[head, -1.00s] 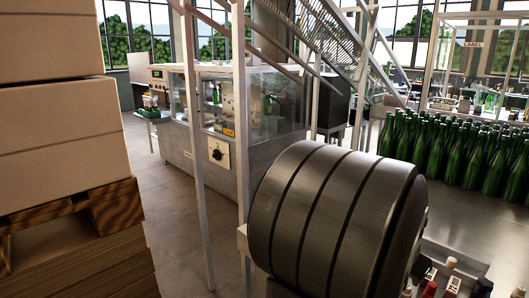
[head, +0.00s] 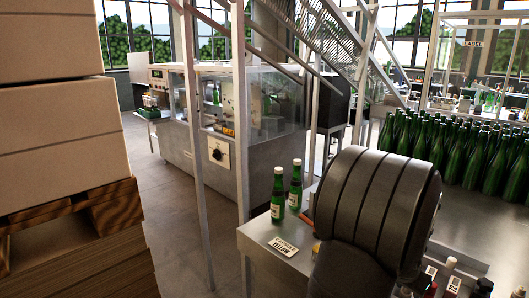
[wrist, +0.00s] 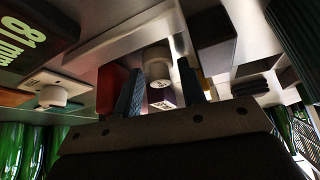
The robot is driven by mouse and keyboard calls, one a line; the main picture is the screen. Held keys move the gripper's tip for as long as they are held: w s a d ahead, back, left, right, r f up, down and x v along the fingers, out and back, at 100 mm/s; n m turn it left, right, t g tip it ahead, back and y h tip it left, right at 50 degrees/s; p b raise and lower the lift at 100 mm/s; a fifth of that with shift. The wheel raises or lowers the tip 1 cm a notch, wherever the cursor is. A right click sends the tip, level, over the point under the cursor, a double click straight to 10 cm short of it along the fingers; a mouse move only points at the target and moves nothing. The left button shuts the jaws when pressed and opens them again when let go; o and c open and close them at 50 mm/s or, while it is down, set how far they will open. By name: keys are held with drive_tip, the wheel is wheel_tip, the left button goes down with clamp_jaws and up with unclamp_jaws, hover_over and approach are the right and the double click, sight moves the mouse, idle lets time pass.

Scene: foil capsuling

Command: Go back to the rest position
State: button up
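My gripper (wrist: 162,82) shows in the wrist view with its two bluish fingers apart. A white cylinder (wrist: 158,68) shows between and beyond the fingers, and nothing appears clamped. A red block (wrist: 112,88) lies beyond the left finger. In the head view my gripper is not seen; only my dark ribbed arm link shows at the lower right. Two green bottles with white labels, one in front (head: 278,196) and one behind (head: 295,187), stand upright on the metal bench (head: 262,235). A lettered card (head: 283,246) lies in front of them.
Many green bottles (head: 470,155) stand at the right. A glass-sided machine (head: 240,110) is behind the bench, with thin white posts before it. Stacked boxes (head: 60,115) on a pallet fill the left. A dark panel with green characters (wrist: 35,40) shows in the wrist view.

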wheel_tip(320, 180, up, 10)
drive_tip(key=shift+f, duration=0.2)
drive_tip(key=s+d+r, duration=0.1)
drive_tip(key=s+d, duration=1)
drive_tip(key=d, duration=0.2)
drive_tip(key=s+d, duration=1)
drive_tip(key=d, duration=0.4)
drive_tip(key=w+f, duration=0.1)
drive_tip(key=w, duration=0.1)
drive_tip(key=w+f, duration=0.1)
drive_tip(key=w, duration=0.2)
drive_tip(key=w+f, duration=0.2)
drive_tip(key=shift+w+f, duration=0.1)
drive_tip(key=shift+w, duration=0.25)
drive_tip(key=shift+w+d+f, duration=0.1)
drive_tip(key=shift+w+f, duration=0.2)
drive_tip(key=shift+w, duration=0.2)
